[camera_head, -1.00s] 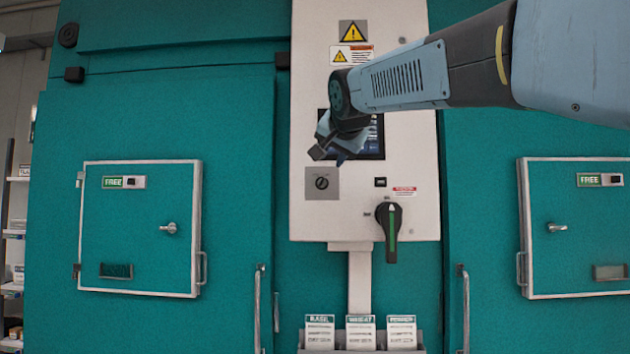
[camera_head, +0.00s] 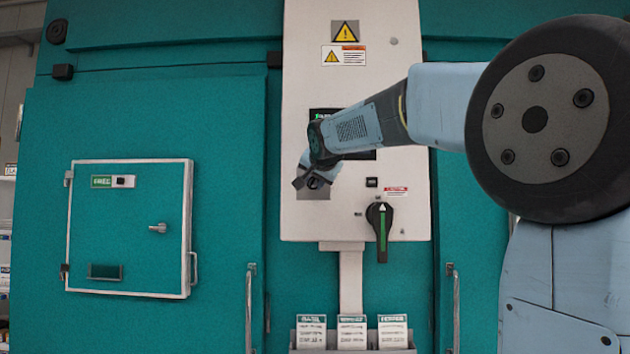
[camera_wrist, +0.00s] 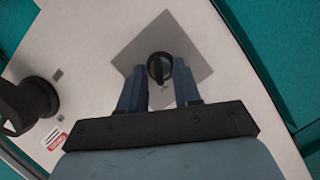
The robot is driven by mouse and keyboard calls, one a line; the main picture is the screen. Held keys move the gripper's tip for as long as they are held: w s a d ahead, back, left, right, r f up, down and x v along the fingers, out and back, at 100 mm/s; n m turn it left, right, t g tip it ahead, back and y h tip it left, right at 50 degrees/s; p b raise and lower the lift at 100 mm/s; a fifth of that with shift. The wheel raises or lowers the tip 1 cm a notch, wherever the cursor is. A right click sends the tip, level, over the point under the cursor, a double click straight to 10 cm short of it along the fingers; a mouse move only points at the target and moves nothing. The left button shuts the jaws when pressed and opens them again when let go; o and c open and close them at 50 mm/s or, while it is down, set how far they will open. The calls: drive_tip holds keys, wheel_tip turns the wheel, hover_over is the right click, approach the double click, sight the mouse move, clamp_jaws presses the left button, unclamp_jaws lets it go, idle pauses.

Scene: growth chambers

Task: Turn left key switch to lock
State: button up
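The key switch is a round dark knob on a grey square plate, on the white control panel (camera_head: 350,215). In the wrist view the knob (camera_wrist: 159,68) sits between and just beyond my gripper's (camera_wrist: 160,85) two blue fingers, with a gap on both sides. The grey plate (camera_wrist: 190,40) lies around it. In the head view my gripper (camera_head: 306,181) covers much of the switch, and part of the plate (camera_head: 314,195) shows below it. My gripper is open and empty.
A black rotary handle with a green stripe (camera_head: 382,230) is to the lower right of the switch; it also shows in the wrist view (camera_wrist: 28,105). A small latched door (camera_head: 130,225) is to the left. Card holders (camera_head: 352,332) stand below the panel.

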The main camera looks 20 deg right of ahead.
drive_tip(key=shift+w, duration=0.1)
drive_tip(key=shift+c, duration=0.4)
clamp_jaws()
drive_tip(key=shift+f, duration=0.1)
drive_tip(key=n+h, duration=0.1)
drive_tip(key=n+g, duration=0.1)
drive_tip(key=n+h, duration=0.1)
drive_tip(key=shift+w+a+n+h, duration=0.1)
drive_tip(key=shift+a+n+h, duration=0.2)
drive_tip(key=shift+n, duration=0.1)
drive_tip(key=n+h, duration=0.2)
drive_tip(key=n+g, duration=0.1)
drive_tip(key=n, duration=0.1)
drive_tip(key=shift+w+a+h, duration=0.1)
drive_tip(key=shift+a+h, duration=0.2)
drive_tip(key=shift+h, duration=0.1)
idle(0.4)
